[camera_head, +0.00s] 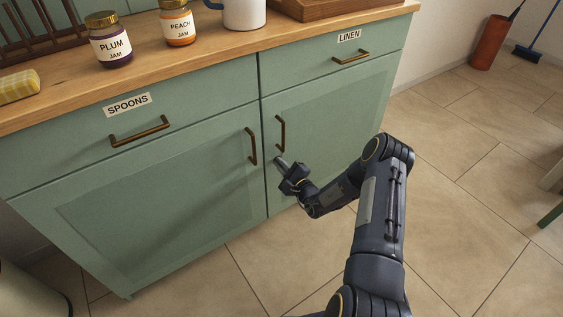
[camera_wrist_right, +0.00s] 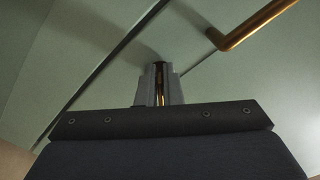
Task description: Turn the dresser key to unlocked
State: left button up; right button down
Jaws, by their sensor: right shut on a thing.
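The green dresser (camera_head: 175,185) has a wooden top, two drawers and two doors. My right gripper (camera_head: 279,160) is at the left edge of the right door, just below that door's handle. In the right wrist view, the right gripper's fingers (camera_wrist_right: 159,84) are shut on a thin brass key (camera_wrist_right: 159,82), close against the green door. Only a narrow strip of the key shows between the fingers; its turn angle and the lock are hidden. My left gripper is not in view.
The right door's brass handle (camera_head: 280,133) is just above the right gripper and also shows in the right wrist view (camera_wrist_right: 250,27). The left door's handle (camera_head: 251,146) is close by. Jars and a mug (camera_head: 243,12) stand on top.

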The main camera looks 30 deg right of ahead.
jog(key=n, duration=0.3)
jog(key=shift+a+f+n, duration=0.15)
jog(key=shift+n, duration=0.15)
jog(key=shift+f+n+p, duration=0.15)
jog(key=shift+n+p, duration=0.15)
jog(key=shift+n, duration=1.6)
jog(key=c, duration=1.6)
grip_release()
jog(key=s, duration=0.2)
jog(key=s+p, duration=0.1)
jog(key=s, duration=0.2)
jog(key=s+p, duration=0.1)
jog(key=s, duration=0.1)
jog(key=shift+s+d, duration=0.35)
jog(key=shift+s, duration=0.05)
